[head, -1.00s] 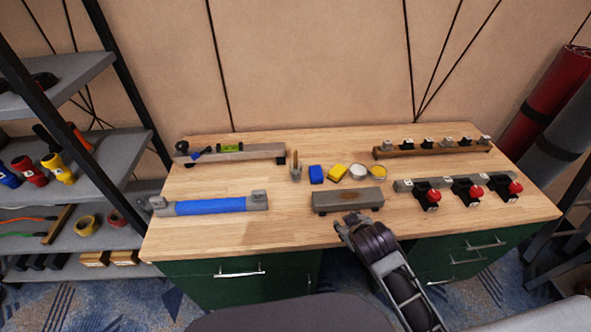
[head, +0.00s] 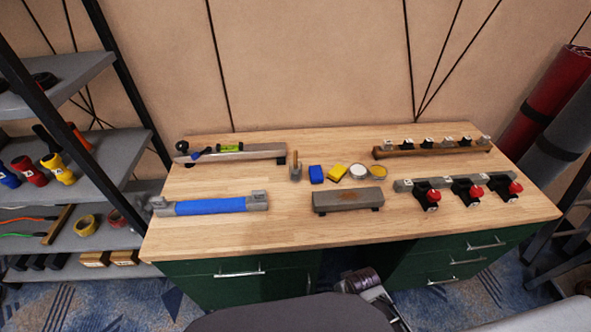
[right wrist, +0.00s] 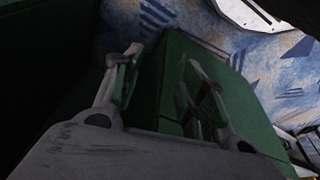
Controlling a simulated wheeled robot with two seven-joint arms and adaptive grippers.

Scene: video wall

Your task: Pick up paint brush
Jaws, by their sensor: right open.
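No object is clearly recognisable as a paint brush. A small upright tool with a wooden handle and grey base (head: 295,167) stands near the middle of the table in the head view; it may be the brush, but it is too small to tell. My right gripper's two fingers (right wrist: 163,60) are apart and empty in the right wrist view, in front of dark green cabinet surfaces. In the head view my right arm (head: 362,282) is low, in front of the table's front edge, away from the tool. My left gripper is not in view.
Green drawers (head: 240,285) stand below.

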